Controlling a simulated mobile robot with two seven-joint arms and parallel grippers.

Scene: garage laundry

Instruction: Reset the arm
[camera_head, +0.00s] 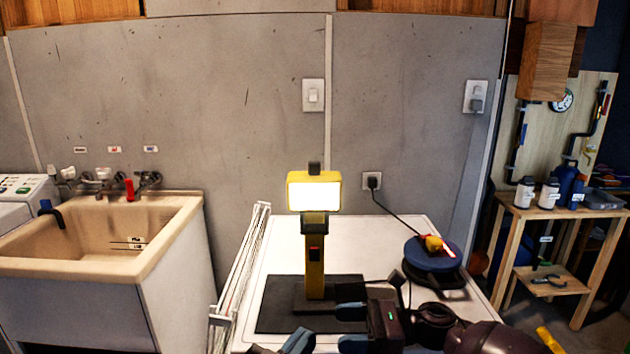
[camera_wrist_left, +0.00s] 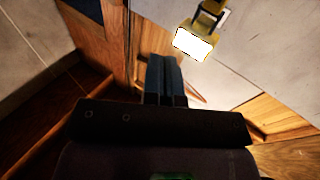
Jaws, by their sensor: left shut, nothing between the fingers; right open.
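My left gripper (camera_wrist_left: 165,62) is shut in the left wrist view, its two blue-grey fingers side by side with nothing between them. In the head view only its blue-grey tips (camera_head: 292,343) show at the bottom edge. My right gripper (camera_head: 351,326) comes in from the right in the head view. It is open and empty, with its fingers pointing left over the front of the dark mat (camera_head: 275,318). A lit yellow work light (camera_head: 314,192) stands upright on the mat, behind both grippers. Its bright panel also shows at the top of the left wrist view (camera_wrist_left: 192,43).
The white tabletop (camera_head: 390,235) holds a blue-and-black cable reel (camera_head: 432,256) at right, close to my right arm. A folded white rack (camera_head: 240,270) stands along its left side. A sink (camera_head: 100,245) is at left; a wooden workbench (camera_head: 560,210) with bottles is at right.

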